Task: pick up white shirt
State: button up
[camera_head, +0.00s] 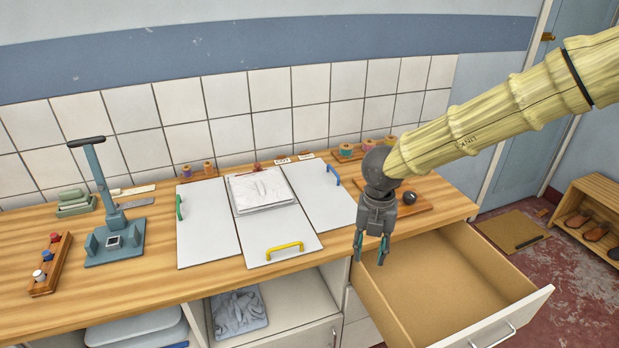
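A folded white cloth, which looks like the white shirt (262,188), lies flat on the rear of the middle panel of a white folding board (275,236) on the wooden counter. My gripper (370,254) points down to the right of the board, near the counter's front edge and the left side of the open drawer. Its two fingers are apart with nothing between them. The gripper is clear of the shirt. My arm reaches in from the upper right.
An open, empty drawer (438,285) juts out at the right. A blue-grey press (115,240) with an upright handle stands at the left. Thread spools (346,150) sit along the back wall. A grey cloth (239,311) lies on a shelf below. A low wooden shoe rack (590,215) is at far right.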

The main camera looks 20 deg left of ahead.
aim_at(260, 191)
jog(key=z, duration=0.05)
jog(key=i, duration=0.85)
jog(key=u, duration=0.7)
jog(key=i, duration=0.65)
jog(key=u, duration=0.5)
